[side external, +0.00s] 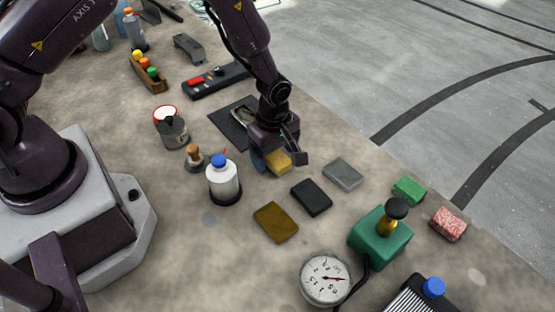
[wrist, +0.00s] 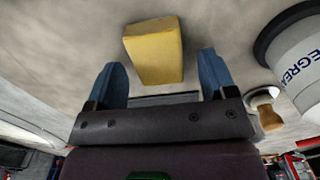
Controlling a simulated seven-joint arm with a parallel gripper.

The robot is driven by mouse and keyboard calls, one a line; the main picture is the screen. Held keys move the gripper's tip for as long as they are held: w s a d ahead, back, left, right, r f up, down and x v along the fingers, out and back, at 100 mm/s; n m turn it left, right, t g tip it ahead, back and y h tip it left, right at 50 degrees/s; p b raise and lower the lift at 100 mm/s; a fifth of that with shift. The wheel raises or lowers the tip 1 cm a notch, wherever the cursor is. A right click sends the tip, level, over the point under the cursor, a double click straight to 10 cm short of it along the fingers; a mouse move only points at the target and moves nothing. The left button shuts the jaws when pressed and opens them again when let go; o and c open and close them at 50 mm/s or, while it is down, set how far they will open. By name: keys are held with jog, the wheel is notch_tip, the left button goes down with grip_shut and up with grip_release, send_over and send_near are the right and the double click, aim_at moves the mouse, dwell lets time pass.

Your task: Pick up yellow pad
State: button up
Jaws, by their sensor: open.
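The yellow pad (side external: 279,161) is a small block on the table below the end of my arm. In the wrist view the yellow pad (wrist: 153,52) shows between and beyond the two blue fingertips, with a gap on each side. My gripper (side external: 281,158) is open and low over the pad; its fingers also show in the wrist view (wrist: 161,66). Nothing is clamped. Part of the pad is hidden by the gripper in the side view. I cannot tell the exact height of the fingers over the table.
A black pad (side external: 311,197), a grey pad (side external: 343,174) and a brownish-yellow pad (side external: 275,222) lie nearby. A white bottle with a blue cap (side external: 223,182) and a wooden-handled brush (side external: 194,158) stand left. A dark mat (side external: 228,126) lies behind. A gauge (side external: 325,279) lies in front.

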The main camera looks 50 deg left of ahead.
jog(key=shift+f, duration=0.4)
jog(key=c, duration=1)
jog(key=shift+r, duration=0.1)
jog(key=shift+r, duration=0.45)
notch_tip(320, 180, up, 3)
jog(key=shift+f, duration=0.2)
jog(key=s+a+r, duration=0.1)
jog(key=s+r, duration=0.2)
jog(key=s, duration=0.1)
jog(key=s+r, duration=0.3)
jog(key=s, duration=0.2)
jog(key=s+a+r, duration=0.1)
jog(key=s+r, duration=0.2)
jog(key=s, duration=0.1)
jog(key=shift+s+a+r, duration=0.2)
jog(key=shift+s+a, duration=0.1)
jog(key=shift+s, duration=0.1)
jog(key=shift+o, duration=0.3)
